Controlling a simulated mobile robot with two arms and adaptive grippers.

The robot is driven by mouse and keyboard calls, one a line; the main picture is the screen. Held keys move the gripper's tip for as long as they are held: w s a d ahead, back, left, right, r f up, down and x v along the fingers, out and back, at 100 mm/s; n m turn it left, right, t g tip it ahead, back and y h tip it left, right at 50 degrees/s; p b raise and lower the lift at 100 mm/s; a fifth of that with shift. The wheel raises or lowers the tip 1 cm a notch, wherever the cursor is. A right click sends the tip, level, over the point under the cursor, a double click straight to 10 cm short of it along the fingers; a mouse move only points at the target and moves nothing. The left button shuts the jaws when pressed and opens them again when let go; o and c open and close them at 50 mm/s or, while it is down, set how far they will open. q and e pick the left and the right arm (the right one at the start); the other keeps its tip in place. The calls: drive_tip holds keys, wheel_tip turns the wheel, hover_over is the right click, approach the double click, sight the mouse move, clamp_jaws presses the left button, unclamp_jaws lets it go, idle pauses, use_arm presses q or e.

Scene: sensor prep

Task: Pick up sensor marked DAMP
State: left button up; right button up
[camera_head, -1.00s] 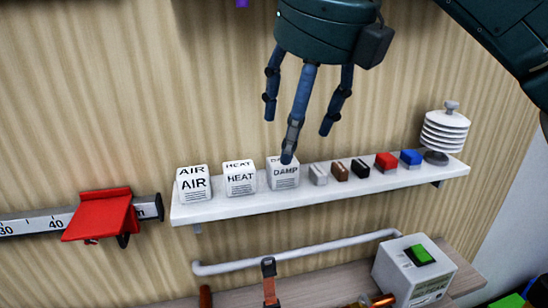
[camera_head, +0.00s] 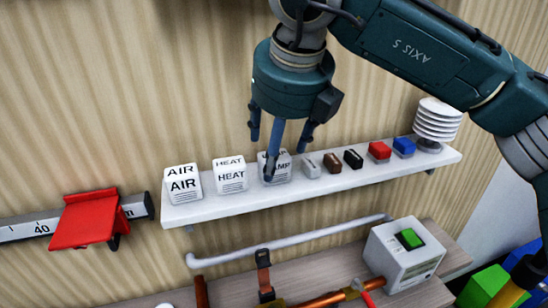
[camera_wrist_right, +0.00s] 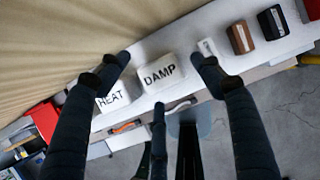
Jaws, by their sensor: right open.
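The white sensor marked DAMP (camera_head: 281,168) stands on the white wall shelf (camera_head: 320,178), partly hidden behind a finger of my right gripper in the head view. In the right wrist view the DAMP sensor (camera_wrist_right: 160,73) lies between the spread fingers. My right gripper (camera_head: 277,150) is open, pointing down from above, its fingers around the sensor's position; I cannot tell whether any finger touches it. The HEAT sensor (camera_head: 230,175) stands just left of it, and the AIR sensor (camera_head: 183,184) further left. My left gripper is not in view.
A red bracket (camera_head: 86,218) is at the left. A white pipe (camera_head: 290,241) runs below the shelf.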

drive_tip(key=shift+w+f, duration=0.25)
drive_tip(key=shift+f, duration=0.25)
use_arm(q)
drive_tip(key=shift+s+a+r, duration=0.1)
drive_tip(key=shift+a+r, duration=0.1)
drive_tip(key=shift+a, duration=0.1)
use_arm(e)
drive_tip(key=c, duration=1.3)
